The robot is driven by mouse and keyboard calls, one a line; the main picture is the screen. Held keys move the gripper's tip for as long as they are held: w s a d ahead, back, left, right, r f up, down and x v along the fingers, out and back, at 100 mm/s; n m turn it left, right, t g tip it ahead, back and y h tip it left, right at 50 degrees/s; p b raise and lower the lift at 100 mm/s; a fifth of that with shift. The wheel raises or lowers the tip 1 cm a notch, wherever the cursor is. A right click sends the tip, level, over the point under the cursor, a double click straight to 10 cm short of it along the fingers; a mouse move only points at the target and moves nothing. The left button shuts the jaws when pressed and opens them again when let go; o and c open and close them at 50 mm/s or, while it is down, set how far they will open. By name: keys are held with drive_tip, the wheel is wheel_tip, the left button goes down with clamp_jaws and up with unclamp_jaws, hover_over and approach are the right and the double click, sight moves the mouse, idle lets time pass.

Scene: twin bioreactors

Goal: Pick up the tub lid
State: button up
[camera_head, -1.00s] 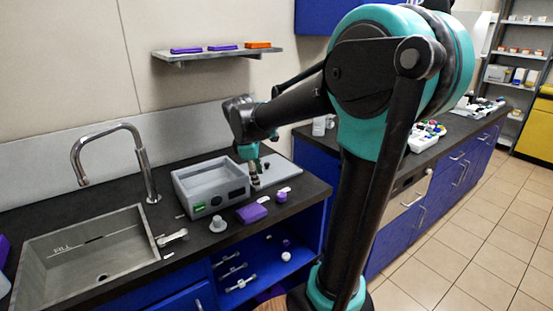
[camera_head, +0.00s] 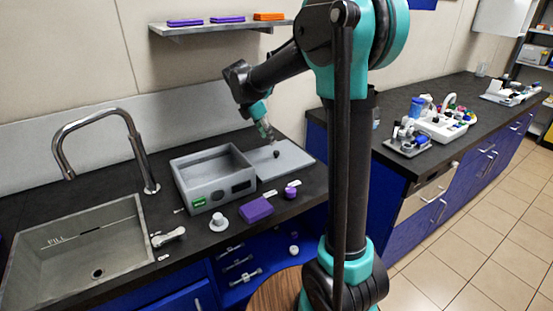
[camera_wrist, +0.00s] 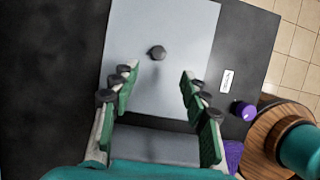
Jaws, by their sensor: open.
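The tub lid (camera_head: 296,158) is a flat grey plate with a small dark knob, lying on the dark counter right of the open grey tub (camera_head: 214,190). In the wrist view the lid (camera_wrist: 190,30) fills the upper middle, its knob (camera_wrist: 157,53) standing just beyond and between the fingertips. My gripper (camera_head: 266,133) hangs above the lid, near the knob, tilted. In the wrist view my gripper (camera_wrist: 158,80) is open with green-padded fingers apart and nothing between them.
A purple block (camera_head: 257,210), a purple-capped pot (camera_head: 291,190) and a white knobbed piece (camera_head: 218,221) sit in front of the tub. The sink (camera_head: 85,240) is at left.

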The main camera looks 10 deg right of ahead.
sight(276, 152)
drive_tip(key=x, duration=0.3)
drive_tip(key=shift+f, duration=0.15)
drive_tip(key=x, duration=0.5)
drive_tip(key=shift+w+d, duration=0.15)
drive_tip(key=shift+w, duration=0.1)
clamp_jaws()
